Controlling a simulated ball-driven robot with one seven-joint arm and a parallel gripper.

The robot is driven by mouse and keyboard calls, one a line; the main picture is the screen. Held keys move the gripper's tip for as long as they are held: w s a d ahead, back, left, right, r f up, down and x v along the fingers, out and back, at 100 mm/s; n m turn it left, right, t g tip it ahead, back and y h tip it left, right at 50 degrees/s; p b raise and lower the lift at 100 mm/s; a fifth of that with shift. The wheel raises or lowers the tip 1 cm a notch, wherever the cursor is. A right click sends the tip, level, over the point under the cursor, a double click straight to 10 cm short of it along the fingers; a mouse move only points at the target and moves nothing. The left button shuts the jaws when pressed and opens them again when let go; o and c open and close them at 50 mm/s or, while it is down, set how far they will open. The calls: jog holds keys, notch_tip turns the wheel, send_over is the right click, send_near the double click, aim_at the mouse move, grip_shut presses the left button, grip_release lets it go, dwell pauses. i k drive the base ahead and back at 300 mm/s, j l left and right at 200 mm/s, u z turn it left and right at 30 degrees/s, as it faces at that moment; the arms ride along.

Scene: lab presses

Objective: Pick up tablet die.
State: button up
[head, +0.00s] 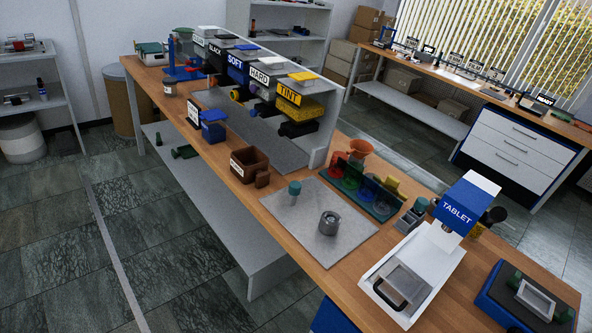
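No label in view names the tablet die. A short grey metal cylinder with an opening in its top (329,223) stands upright on a grey mat (290,236) in the middle of the wooden bench; it looks like a die, but I cannot be sure. A small teal-topped piece (295,190) stands on the same mat, left of the cylinder. A white press with a blue "TABLET" head (457,215) stands to the right, with a grey square tray-like part (404,283) on its base. My gripper is not in view.
A brown bin (249,166) stands left of the mat. Coloured round pieces in a green rack (362,186) stand behind it. A labelled shelf (290,92) rises farther back. A blue-based device (527,298) is at right.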

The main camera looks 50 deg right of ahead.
aim_at(330, 223)
jog(key=i+z, duration=0.4)
jog(key=i, duration=0.2)
jog(key=i+j+z, duration=0.15)
jog(key=i+z, duration=0.3)
jog(key=i, duration=0.15)
jog(key=i+l+z, duration=0.1)
jog(key=i+z, duration=1.05)
jog(key=k, duration=0.1)
